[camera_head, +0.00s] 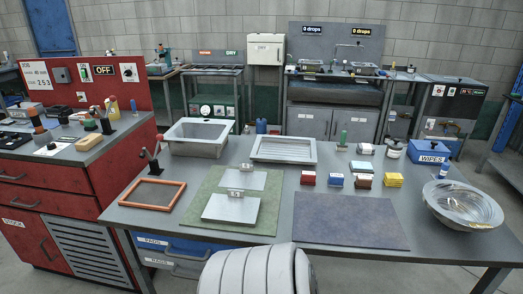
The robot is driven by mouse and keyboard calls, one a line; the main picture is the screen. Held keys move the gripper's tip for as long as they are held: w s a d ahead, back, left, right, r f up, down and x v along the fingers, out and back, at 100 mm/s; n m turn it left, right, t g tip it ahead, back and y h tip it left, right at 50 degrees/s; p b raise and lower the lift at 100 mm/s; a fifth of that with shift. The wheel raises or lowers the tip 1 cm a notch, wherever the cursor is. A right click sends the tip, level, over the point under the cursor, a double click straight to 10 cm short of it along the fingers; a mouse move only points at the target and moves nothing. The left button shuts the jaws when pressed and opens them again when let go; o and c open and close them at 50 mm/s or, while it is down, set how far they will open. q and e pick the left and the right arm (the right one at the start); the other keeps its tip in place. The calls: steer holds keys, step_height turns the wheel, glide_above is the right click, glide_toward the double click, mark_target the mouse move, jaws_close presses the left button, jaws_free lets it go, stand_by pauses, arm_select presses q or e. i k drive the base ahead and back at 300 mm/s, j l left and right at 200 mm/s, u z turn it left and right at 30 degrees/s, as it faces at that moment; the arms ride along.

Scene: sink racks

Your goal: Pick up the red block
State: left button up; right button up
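A small dark red block (308,178) with a paler top sits on the grey worktable (290,210), behind the dark mat. It is the leftmost of a row of small blocks. A blue block (336,180) stands just to its right, then a brown block (363,181) and a yellow block (393,180). There are visible gaps between these blocks. Neither of my grippers shows in the head view, so their state and distance from the red block cannot be seen.
A dark blue-grey mat (350,222) lies bare in front of the blocks. A green mat (262,215) with metal plates lies to the left. A metal tray (283,150) stands behind, and a shiny bowl (462,204) sits at right. A blue wipes box (430,152) stands at back right.

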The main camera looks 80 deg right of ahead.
mark_target(307, 178)
steer(key=z, duration=2.05)
